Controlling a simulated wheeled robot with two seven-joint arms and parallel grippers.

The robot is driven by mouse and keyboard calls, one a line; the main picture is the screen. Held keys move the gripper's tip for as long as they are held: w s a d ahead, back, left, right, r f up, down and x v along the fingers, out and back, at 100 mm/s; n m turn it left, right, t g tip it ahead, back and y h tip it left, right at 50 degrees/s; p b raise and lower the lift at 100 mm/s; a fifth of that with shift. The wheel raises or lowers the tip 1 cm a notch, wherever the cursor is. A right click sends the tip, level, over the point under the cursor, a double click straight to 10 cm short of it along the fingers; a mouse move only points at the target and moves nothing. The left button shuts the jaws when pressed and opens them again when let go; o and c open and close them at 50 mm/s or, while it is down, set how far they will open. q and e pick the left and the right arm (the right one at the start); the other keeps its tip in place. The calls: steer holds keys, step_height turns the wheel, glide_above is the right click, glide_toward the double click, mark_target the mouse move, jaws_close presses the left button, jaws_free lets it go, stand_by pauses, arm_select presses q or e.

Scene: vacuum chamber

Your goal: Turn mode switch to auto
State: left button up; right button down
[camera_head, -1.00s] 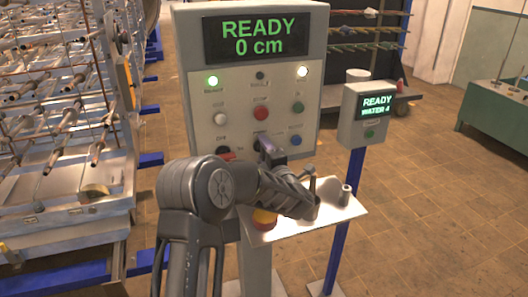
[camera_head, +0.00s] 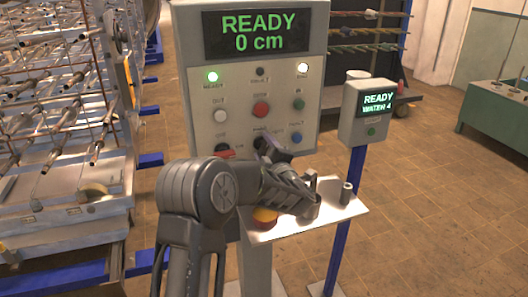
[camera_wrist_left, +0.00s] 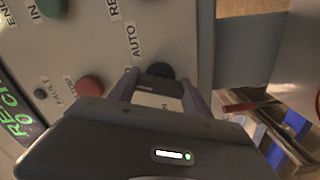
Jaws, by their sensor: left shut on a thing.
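The mode switch is a black knob (camera_head: 261,142) in the bottom row of the grey control panel, mostly covered by my gripper. In the left wrist view the dark knob (camera_wrist_left: 160,71) shows at the fingertips, with an "AUTO" label close by. My left gripper (camera_head: 272,147) is at the panel and shut on the switch, one finger on each side of it in the wrist view (camera_wrist_left: 158,87). The switch's pointing direction is hard to make out. My right gripper is not in view.
A red switch (camera_head: 225,152), a red button (camera_head: 261,110) and a blue button (camera_head: 295,139) surround it. The display (camera_head: 257,34) reads "READY 0 cm". A white shelf (camera_head: 290,228) with a red-yellow button (camera_head: 264,217) juts out below. A smaller "READY" box (camera_head: 364,125) stands right.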

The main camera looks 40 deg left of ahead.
arm_select(q)
steer(key=m, duration=0.3)
steer(key=shift+m, duration=0.4)
steer(key=shift+m+p, duration=0.35)
steer(key=shift+m, duration=1.65)
steer(key=shift+f, duration=0.1)
steer(key=o, duration=1.4)
steer(key=shift+c, duration=0.2)
steer(key=shift+s+d, duration=0.3)
steer(key=shift+d, duration=0.25)
steer(key=b+v, duration=0.2)
steer(key=v, duration=0.4)
steer(key=shift+s+d, duration=0.25)
